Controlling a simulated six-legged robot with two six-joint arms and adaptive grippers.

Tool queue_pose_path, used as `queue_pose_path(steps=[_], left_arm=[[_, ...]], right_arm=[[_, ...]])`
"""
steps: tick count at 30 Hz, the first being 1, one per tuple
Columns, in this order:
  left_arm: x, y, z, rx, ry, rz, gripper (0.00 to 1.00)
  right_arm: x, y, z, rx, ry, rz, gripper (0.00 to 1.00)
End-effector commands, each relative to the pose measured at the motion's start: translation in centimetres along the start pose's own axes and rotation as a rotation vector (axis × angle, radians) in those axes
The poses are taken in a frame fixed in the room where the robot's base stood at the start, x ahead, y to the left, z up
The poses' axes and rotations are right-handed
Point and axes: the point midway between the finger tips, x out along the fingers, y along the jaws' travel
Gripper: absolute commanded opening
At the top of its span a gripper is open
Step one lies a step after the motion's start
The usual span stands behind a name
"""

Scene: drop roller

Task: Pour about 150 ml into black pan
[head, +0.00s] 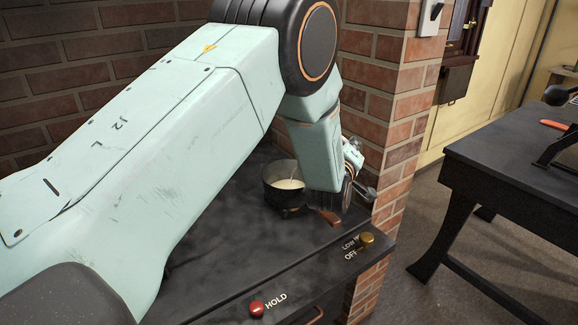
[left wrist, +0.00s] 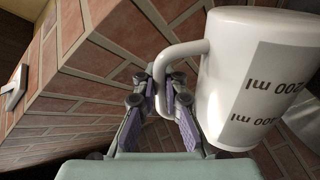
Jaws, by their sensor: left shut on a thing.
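The black pan (head: 269,186) stands on the dark stove top in the head view, with pale liquid (head: 288,184) inside. A thin pale streak shows above that liquid and looks like a falling stream. Its brown handle (head: 329,217) points to the lower right. My left gripper (left wrist: 163,98) is shut on the handle of a white measuring jug (left wrist: 228,75) in the left wrist view. The jug's printed marks, 200 ml among them, appear upside down there. In the head view my left arm hides the jug and most of the gripper. My right gripper is not in view.
The stove (head: 235,270) has a red HOLD button (head: 257,307) and a brass LOW/OFF knob (head: 367,239) along its front. A brick wall (head: 385,85) stands close behind and beside the pan. A dark table (head: 515,165) stands at the right across open floor.

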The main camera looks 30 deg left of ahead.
Motion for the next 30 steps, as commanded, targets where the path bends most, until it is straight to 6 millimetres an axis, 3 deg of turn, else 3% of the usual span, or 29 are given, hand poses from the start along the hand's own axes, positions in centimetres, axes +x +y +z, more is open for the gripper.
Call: queue_pose_path(steps=[30], left_arm=[[0.04,0.55,-1.08,-0.061,0.000,0.004,0.00]], right_arm=[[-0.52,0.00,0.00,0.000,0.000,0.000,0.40]])
